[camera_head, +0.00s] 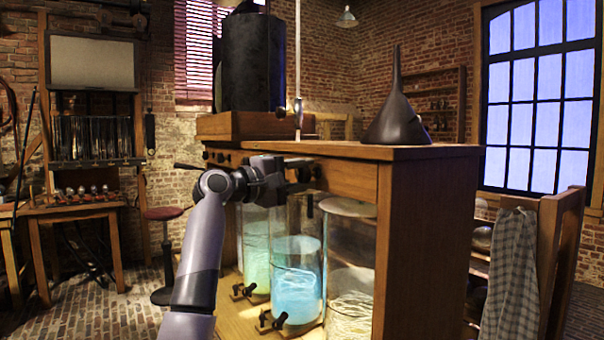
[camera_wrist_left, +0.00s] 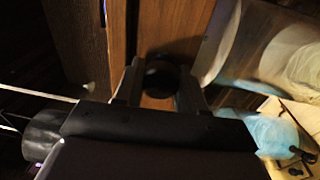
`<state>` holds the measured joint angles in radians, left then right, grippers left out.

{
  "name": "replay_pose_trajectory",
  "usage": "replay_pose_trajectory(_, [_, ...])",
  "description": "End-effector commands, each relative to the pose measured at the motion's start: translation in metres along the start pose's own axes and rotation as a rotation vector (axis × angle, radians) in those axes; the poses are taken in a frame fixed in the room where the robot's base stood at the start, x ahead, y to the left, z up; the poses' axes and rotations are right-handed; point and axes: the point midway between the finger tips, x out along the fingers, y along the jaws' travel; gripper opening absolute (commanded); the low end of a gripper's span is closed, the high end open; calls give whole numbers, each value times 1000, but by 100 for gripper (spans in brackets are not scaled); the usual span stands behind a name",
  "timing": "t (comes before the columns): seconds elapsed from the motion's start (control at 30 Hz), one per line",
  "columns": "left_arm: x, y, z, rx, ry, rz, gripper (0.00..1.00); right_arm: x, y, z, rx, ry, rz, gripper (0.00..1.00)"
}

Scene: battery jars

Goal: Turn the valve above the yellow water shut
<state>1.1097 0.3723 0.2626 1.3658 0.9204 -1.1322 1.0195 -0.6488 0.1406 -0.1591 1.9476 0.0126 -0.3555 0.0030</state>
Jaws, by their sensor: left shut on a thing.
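The yellow-green water (camera_head: 256,262) stands in a glass jar at the left of the row under the wooden cabinet top. A jar of light blue water (camera_head: 297,290) stands beside it and shows blurred in the left wrist view (camera_wrist_left: 270,132). My left gripper (camera_head: 306,174) is at the cabinet's front board, above the jars. In the left wrist view its two fingers are closed around a dark round knob (camera_wrist_left: 160,78) on the wood. The head view hides most of this knob, and I cannot tell for certain which jar it belongs to. My right gripper is not in view.
A third jar (camera_head: 350,260) with pale coils stands at the right. Small dark taps (camera_head: 243,290) sit low before the jars. A black funnel (camera_head: 397,110) and a dark cylinder (camera_head: 250,60) stand on top. A red stool (camera_head: 163,213) is at the left.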

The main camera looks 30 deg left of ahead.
Motion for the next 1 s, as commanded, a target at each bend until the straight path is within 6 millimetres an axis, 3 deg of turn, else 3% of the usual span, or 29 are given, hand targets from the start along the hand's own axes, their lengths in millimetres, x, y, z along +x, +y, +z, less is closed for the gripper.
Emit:
replay_pose_trajectory(0.5, [0, 0, -1, 380, -26, 12, 10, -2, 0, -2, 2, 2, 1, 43])
replay_pose_trajectory(1.0, [0, 1, -1, 477, -34, 17, 9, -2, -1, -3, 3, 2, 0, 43])
